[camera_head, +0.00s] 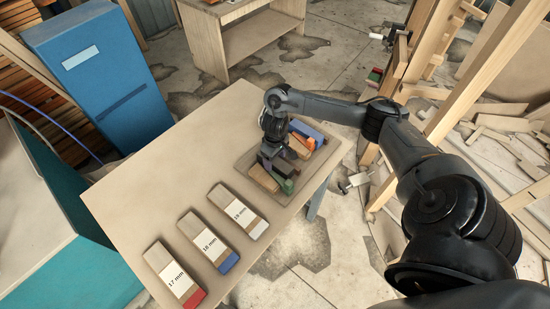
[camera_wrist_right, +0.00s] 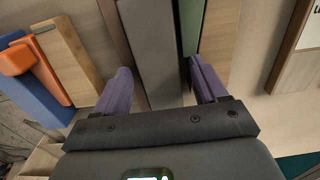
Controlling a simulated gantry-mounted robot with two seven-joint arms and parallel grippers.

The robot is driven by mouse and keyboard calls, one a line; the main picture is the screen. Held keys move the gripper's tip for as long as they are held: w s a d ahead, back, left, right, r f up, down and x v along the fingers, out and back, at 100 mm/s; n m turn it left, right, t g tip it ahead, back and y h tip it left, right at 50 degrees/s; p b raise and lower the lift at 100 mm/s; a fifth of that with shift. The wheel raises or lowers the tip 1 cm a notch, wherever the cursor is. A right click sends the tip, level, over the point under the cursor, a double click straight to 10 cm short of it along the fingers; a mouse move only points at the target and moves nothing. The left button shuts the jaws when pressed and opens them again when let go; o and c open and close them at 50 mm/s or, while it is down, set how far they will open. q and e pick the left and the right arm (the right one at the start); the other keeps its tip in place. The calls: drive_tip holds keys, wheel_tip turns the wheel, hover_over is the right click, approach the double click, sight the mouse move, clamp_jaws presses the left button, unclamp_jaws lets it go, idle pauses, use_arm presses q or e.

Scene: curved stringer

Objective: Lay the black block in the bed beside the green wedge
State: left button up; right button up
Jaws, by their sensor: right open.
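The black block (camera_wrist_right: 154,45) lies lengthwise between the fingers of my right gripper (camera_wrist_right: 162,82) in the right wrist view. The purple fingers stand apart, one on each side of it, and I cannot tell whether they touch it. The green wedge (camera_wrist_right: 190,28) runs along the block's right side, near the right finger. In the head view the green wedge (camera_head: 288,186) lies in a shallow tray (camera_head: 244,172), and my right gripper (camera_head: 279,156) is down over the tray, hiding much of the black block. My left gripper is out of view.
An orange piece (camera_head: 310,143) and a blue piece (camera_head: 305,129) lie at the tray's far side. Labelled wooden blocks, 17 mm (camera_head: 174,275), 18 mm (camera_head: 208,243) and 16 mm (camera_head: 238,211), stand in a row on the table (camera_head: 135,190). The table's left half is clear.

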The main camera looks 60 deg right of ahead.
sight(275, 160)
wheel_tip(275, 160, up, 11)
drive_tip(key=p, duration=0.6)
drive_tip(key=w+a+f+n+t+y, duration=0.1)
drive_tip(key=a+f+n+t+y, duration=0.2)
drive_tip(key=a, duration=1.4)
drive_tip(key=w+a+f+n+t, duration=0.1)
drive_tip(key=a+n+t, duration=0.3)
drive_tip(key=a, duration=1.2)
drive_tip(key=s+a+r, duration=0.3)
drive_tip(key=s+d+r+m+g+h, duration=0.1)
drive_tip(key=s+d+m+g+h, duration=0.1)
drive_tip(key=s+d, duration=0.6)
drive_tip(key=s+g, duration=0.1)
drive_tip(key=s, duration=0.4)
drive_tip(key=shift+s+d+r+m+h, duration=0.3)
drive_tip(key=shift+d+m+h, duration=0.1)
